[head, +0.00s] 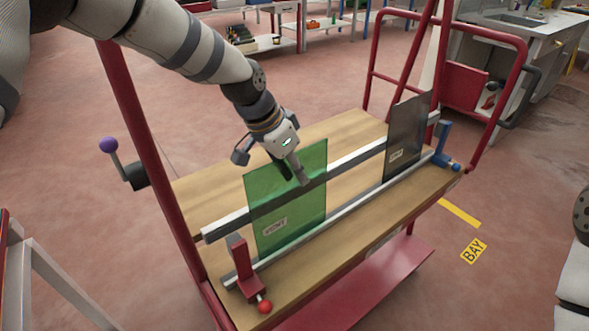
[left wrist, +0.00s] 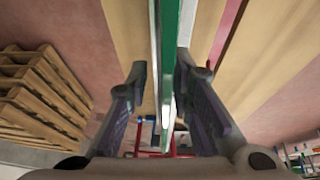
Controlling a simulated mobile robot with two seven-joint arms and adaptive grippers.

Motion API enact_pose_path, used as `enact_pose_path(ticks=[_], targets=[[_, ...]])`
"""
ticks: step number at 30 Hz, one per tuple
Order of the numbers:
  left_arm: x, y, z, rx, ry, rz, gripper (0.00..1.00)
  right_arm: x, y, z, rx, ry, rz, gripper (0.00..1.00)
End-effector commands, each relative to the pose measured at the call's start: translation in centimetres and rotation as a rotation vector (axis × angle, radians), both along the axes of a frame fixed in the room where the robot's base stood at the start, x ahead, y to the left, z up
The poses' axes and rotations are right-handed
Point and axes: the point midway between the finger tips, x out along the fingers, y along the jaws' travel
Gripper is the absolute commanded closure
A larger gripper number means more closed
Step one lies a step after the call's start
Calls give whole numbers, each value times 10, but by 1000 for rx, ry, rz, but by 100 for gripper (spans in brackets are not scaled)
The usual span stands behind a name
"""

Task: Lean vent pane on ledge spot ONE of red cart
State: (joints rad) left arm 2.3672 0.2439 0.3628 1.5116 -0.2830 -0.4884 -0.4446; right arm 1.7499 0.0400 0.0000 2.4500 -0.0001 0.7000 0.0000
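A green glass pane (head: 290,190) with a small label stands on the red cart (head: 365,300), its lower edge by the front rail and its face against the dark-and-white back rail. My left gripper (head: 302,178) is at the pane's upper edge. In the left wrist view its two fingers (left wrist: 162,75) stand on either side of the pane, which shows edge-on (left wrist: 168,60). A gap shows beside the left finger, so the gripper looks open around the pane. My right gripper is out of view; only part of that arm shows at right.
A dark pane (head: 406,135) leans at the right end of the same rails. A red clamp (head: 242,262) with a red knob is at the left end, a blue clamp (head: 442,145) at the right. Red posts frame the cart. Wooden pallets (left wrist: 40,95) show in the left wrist view.

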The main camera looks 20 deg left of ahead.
Motion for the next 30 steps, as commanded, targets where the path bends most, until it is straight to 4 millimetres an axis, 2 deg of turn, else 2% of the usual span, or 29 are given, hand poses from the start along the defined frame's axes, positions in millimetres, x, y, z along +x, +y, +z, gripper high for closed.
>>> enact_pose_path(ticks=[9,11,14,18,24,30], targets=[[-2,1,0,1,5,0,72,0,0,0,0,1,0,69],[-3,3,7,1,3,0,72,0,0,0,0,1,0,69],[-8,9,29,0,-3,1,72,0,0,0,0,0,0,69],[-39,43,28,-3,4,3,72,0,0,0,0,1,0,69],[-73,81,28,-3,1,1,72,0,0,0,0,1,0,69],[-87,98,27,0,1,0,72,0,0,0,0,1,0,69]])
